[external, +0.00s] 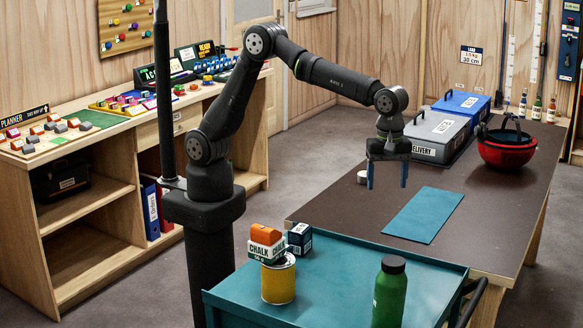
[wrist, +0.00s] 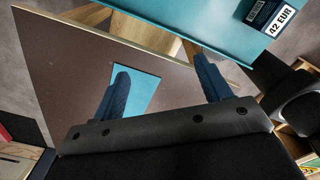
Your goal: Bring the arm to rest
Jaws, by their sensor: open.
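My gripper (external: 387,175) hangs from the raised, bent arm above the left edge of the brown table. Its two blue fingers point down, are spread apart and hold nothing. In the wrist view my gripper (wrist: 166,86) also shows open and empty, with table edge and floor beyond the fingers. My arm rises from a dark column between the wooden shelf unit and the table, and its forearm reaches right.
The brown table (external: 340,205) bears a teal mat (external: 425,215), grey box (external: 437,136), blue box (external: 462,106) and red helmet (external: 505,154). A teal cart (external: 335,275) in front holds a yellow can (external: 278,280), chalk block (external: 266,243) and green bottle (external: 389,298).

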